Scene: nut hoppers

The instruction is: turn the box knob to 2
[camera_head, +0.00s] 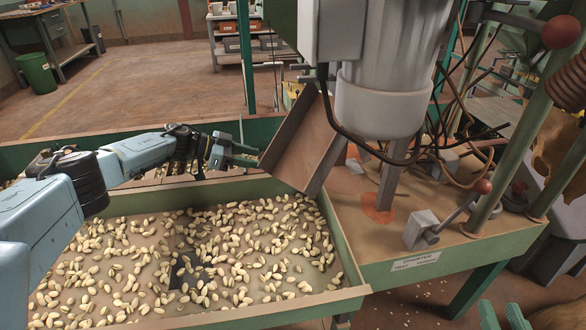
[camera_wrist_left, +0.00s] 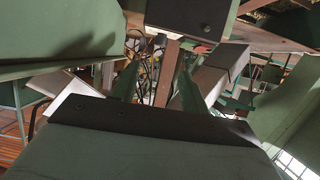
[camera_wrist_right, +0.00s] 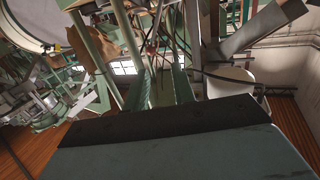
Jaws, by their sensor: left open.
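A light grey box (camera_head: 331,30) hangs at the top centre of the head view, beside the grey cylinder; no knob shows on its visible sides there. In the left wrist view a dark box underside (camera_wrist_left: 190,15) is at the top, with a small round knob-like part (camera_wrist_left: 207,27) whose setting I cannot read. I cannot tell if these are the same box. My left gripper (camera_head: 246,149) is open and empty, below and left of the grey box, near the tilted chute. My right gripper (camera_head: 503,316) is low at the right edge, its two green fingers apart and empty.
A green-edged tray (camera_head: 358,291) of pistachios lies below my left arm. A tilted wooden chute (camera_head: 300,142) stands close right of the left gripper. A grey cylinder (camera_head: 383,107), cables and red-ball levers (camera_head: 483,187) crowd the counter at right.

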